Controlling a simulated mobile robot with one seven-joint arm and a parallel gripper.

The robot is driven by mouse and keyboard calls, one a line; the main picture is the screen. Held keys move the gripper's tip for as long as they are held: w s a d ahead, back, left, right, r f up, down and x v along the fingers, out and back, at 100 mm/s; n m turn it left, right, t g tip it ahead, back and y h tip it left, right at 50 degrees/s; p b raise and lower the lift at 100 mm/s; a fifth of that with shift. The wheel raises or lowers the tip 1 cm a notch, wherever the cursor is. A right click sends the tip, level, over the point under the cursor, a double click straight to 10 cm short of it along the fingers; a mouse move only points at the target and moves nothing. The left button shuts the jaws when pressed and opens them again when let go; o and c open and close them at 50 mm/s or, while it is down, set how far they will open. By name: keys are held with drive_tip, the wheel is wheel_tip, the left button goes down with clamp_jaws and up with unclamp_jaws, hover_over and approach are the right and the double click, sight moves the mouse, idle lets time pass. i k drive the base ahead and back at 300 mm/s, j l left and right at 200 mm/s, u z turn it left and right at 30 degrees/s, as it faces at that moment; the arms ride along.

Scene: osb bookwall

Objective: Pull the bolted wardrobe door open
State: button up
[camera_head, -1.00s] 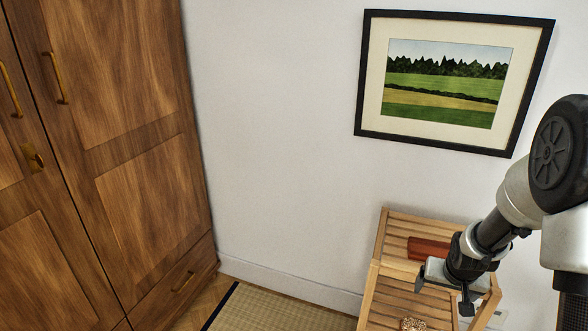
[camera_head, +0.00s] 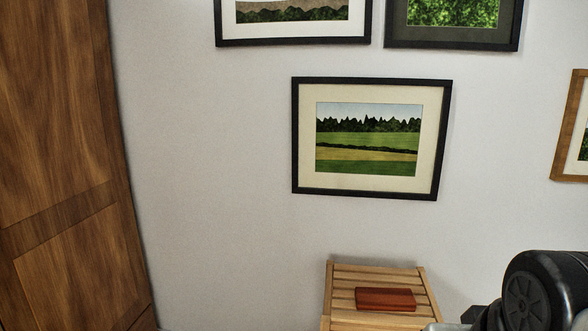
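The wooden wardrobe (camera_head: 60,180) stands at the left edge of the head view. Only part of a panelled brown door shows; its handle and bolt are out of the picture. My arm shows as dark and grey links in the lower right corner. My gripper is below or outside the picture, so its fingers cannot be seen.
A slatted wooden stand (camera_head: 342,291) with a reddish-brown block (camera_head: 385,299) on it is against the wall, close to my arm. Framed pictures hang on the white wall, one landscape (camera_head: 368,139) in the middle. Bare wall lies between wardrobe and stand.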

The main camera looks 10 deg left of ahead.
sight(72, 257)
drive_tip(key=i+u, duration=0.2)
drive_tip(key=u, duration=1.75)
